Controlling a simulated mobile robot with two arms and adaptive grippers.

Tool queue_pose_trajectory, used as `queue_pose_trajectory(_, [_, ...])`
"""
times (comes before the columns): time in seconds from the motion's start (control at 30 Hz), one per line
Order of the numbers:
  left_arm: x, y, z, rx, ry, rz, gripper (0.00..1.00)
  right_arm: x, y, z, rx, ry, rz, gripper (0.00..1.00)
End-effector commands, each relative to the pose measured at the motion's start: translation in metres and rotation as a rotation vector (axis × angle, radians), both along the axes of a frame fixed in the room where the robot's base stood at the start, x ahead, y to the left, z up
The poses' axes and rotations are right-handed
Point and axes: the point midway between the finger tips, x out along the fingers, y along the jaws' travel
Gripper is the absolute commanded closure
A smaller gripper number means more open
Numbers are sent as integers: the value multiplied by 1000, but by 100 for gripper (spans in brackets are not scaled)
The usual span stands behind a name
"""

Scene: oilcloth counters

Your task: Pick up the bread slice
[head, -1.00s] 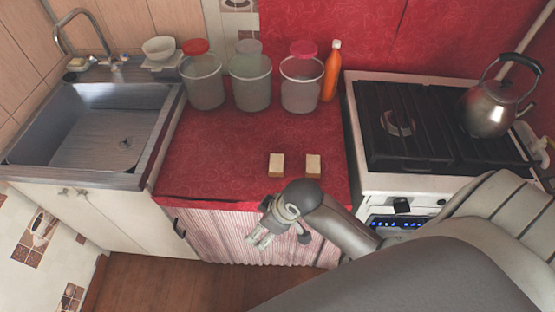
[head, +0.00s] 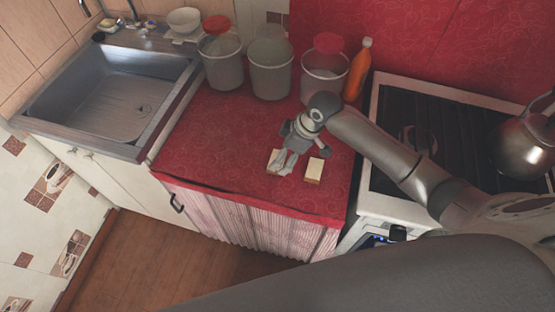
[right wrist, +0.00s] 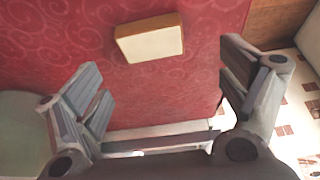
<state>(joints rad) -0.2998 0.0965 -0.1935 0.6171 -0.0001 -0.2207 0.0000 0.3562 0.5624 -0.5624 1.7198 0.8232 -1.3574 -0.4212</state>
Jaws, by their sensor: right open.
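Two small bread slices with white faces and brown crusts lie side by side on the red counter. The left slice (head: 273,161) is partly hidden by my right gripper (head: 286,167); the right slice (head: 314,171) is in full view, just right of the gripper. In the right wrist view, a bread slice (right wrist: 150,40) lies on the red cloth ahead of the open fingers, between their lines and apart from them. I cannot tell for certain which slice this is. My right gripper is open and empty. My left gripper is not in view.
Several lidded or open containers, such as the middle bucket (head: 271,68), and an orange bottle (head: 357,70) stand along the back. The sink (head: 112,103) is left; the stove (head: 430,125) with a kettle (head: 525,145) is right. The counter (head: 215,150) left of the slices is clear.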

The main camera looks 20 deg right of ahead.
Motion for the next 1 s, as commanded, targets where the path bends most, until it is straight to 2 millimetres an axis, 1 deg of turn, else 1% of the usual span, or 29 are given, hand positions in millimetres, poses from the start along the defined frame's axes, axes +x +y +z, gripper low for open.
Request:
queue_pose_trajectory(0.03, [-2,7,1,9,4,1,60,1,1,-4,-1,0,-2,8])
queue_pose_trajectory(0.13, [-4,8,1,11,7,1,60,2,2,-9,-1,0,-2,8])
queue_pose_trajectory(0.27, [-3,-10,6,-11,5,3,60,6,5,-18,0,2,-1,8])
queue_pose_trajectory(0.33, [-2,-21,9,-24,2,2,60,9,8,-27,0,3,-3,8])
queue_pose_trajectory(0.43, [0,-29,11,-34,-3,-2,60,13,11,-39,0,4,-2,8])
queue_pose_trajectory(0.5, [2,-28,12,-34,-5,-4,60,15,13,-47,0,1,-2,8])
queue_pose_trajectory(0.6, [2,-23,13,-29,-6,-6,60,17,15,-53,-2,-1,-2,8])
queue_pose_trajectory(0.73, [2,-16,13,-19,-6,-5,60,17,15,-56,-2,-1,-2,8])
queue_pose_trajectory(0.87, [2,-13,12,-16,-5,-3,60,17,15,-56,-2,-2,-1,8])
queue_pose_trajectory(1.0, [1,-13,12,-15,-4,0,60,17,15,-56,-2,-1,-2,25])
